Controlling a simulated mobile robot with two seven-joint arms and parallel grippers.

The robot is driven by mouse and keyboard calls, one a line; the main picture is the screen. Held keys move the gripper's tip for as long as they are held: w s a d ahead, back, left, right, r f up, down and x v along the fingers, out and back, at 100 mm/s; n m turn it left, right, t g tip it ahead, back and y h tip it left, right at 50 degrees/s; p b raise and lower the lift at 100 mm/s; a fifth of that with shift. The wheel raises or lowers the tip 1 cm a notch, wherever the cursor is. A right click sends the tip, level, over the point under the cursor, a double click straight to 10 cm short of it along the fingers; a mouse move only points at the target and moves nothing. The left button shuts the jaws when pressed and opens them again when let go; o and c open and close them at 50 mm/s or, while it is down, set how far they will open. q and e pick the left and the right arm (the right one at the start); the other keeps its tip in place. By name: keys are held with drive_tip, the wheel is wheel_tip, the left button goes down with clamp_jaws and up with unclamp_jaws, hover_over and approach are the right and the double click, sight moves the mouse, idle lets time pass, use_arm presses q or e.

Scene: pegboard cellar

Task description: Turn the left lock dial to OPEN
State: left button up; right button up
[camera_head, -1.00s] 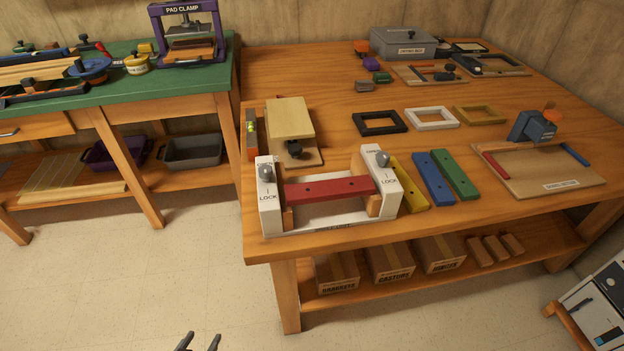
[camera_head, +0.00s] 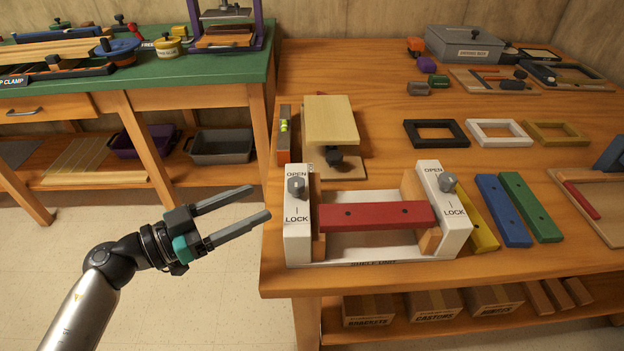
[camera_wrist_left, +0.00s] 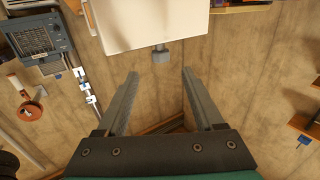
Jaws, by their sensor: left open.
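The left lock dial (camera_head: 296,187) is a grey knob on the white left post (camera_head: 298,240) of the shelf unit at the table's front left. OPEN is printed above it and LOCK below. The knob sits near the OPEN end; its exact angle is too small to tell. The right lock dial (camera_head: 447,182) is on the right post. A red bar (camera_head: 376,216) spans between the posts. My left gripper (camera_head: 262,203) is open and empty, left of the left post and apart from it. In the left wrist view its fingers (camera_wrist_left: 160,78) are spread. My right gripper is out of view.
Yellow, blue (camera_head: 503,211) and green (camera_head: 530,207) bars lie right of the unit. A clamp block (camera_head: 331,120) and a level (camera_head: 284,135) stand behind it. Black, white and yellow frames lie farther back. Floor is clear left of the table.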

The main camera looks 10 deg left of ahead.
sight(300, 180)
use_arm(q)
drive_tip(key=b+x, duration=0.3)
drive_tip(key=x, duration=0.7)
drive_tip(key=shift+w+d+f, duration=0.1)
drive_tip(key=shift+w, duration=0.15)
drive_tip(key=shift+x, duration=1)
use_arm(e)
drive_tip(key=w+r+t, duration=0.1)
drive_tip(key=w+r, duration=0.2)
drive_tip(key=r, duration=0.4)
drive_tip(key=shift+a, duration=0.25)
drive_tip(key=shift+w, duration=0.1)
use_arm(q)
clamp_jaws()
